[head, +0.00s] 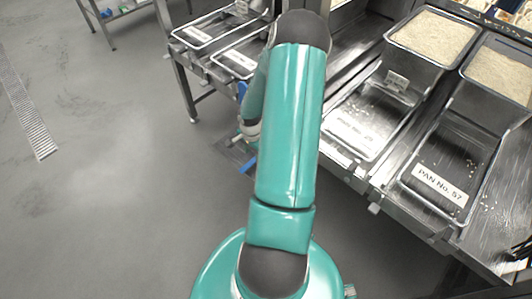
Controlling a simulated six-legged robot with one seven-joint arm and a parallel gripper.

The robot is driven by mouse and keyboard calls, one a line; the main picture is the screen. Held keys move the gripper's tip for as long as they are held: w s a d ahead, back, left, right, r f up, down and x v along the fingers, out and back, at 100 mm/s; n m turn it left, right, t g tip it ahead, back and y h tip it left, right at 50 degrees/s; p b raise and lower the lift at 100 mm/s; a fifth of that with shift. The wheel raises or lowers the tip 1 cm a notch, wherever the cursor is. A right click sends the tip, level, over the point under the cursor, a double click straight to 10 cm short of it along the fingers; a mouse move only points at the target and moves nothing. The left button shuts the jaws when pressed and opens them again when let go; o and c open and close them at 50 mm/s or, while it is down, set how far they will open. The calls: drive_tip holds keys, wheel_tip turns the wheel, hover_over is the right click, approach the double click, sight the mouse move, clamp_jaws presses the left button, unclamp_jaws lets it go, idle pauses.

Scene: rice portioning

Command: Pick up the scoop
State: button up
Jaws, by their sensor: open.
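My gripper (238,153) is only partly visible in the head view, low and left of my teal arm, which hides much of it. Small blue parts show beside it, and I cannot tell whether they belong to the gripper or to another object. No scoop can be made out clearly. Nothing is seen held in the gripper.
On the right, a metal counter holds rice-filled pans (432,36) and (502,72), with shallow trays in front, one labelled PAN No. 57 (437,186). Another rack with labelled trays (192,36) stands at the back. Grey floor (110,190) is clear on the left, with a drain grate (28,118).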

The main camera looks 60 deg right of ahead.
sight(253, 161)
drive_tip(key=shift+f, duration=2.75)
clamp_jaws()
